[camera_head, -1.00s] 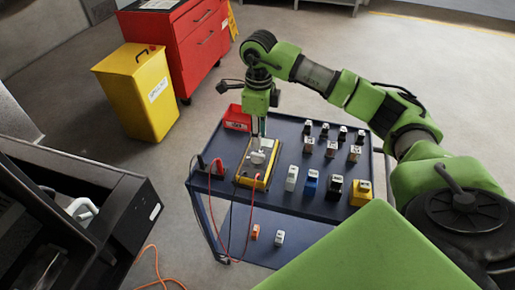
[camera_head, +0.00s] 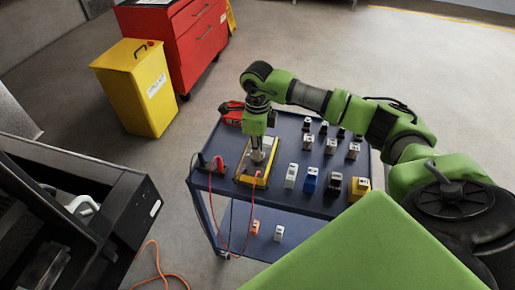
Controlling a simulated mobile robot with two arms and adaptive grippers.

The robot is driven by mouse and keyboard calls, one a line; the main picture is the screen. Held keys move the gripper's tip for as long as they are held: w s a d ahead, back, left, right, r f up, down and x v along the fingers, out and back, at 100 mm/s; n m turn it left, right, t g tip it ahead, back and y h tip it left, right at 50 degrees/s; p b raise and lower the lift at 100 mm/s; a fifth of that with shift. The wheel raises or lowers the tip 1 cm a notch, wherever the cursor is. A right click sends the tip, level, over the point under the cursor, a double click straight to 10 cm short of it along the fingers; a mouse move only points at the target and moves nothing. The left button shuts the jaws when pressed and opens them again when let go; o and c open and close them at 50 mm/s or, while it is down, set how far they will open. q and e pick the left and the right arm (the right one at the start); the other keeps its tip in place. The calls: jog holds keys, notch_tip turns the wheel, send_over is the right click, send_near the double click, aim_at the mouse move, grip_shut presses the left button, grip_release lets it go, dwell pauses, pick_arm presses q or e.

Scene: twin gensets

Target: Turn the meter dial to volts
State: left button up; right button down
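The meter (camera_head: 246,179) is a yellow-edged box lying on the left part of the blue cart top. Its dial is hidden under my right gripper, so I cannot tell its setting. My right gripper (camera_head: 257,157) points straight down over the middle of the meter, at or just above its face. Its fingers are small and close together here, and I cannot tell whether they hold the dial. My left gripper is not in view.
The blue cart (camera_head: 318,204) carries several small blocks right of the meter. Red leads (camera_head: 215,206) hang at its left front. A red tray (camera_head: 232,113) sits behind. A yellow bin (camera_head: 137,90), red cabinet (camera_head: 190,45) and black case (camera_head: 118,215) stand left.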

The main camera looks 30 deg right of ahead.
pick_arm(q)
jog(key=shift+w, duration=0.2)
pick_arm(e)
jog(key=shift+m, duration=0.5)
jog(key=m+b, duration=0.1)
jog(key=m, duration=0.2)
jog(key=shift+m, duration=0.4)
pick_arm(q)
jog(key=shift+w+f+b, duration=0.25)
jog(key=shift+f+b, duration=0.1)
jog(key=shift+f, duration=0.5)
pick_arm(e)
jog(key=shift+m, duration=2)
jog(key=shift+w, duration=0.1)
jog(key=c, duration=2.1)
grip_release()
jog(key=shift+c, duration=0.2)
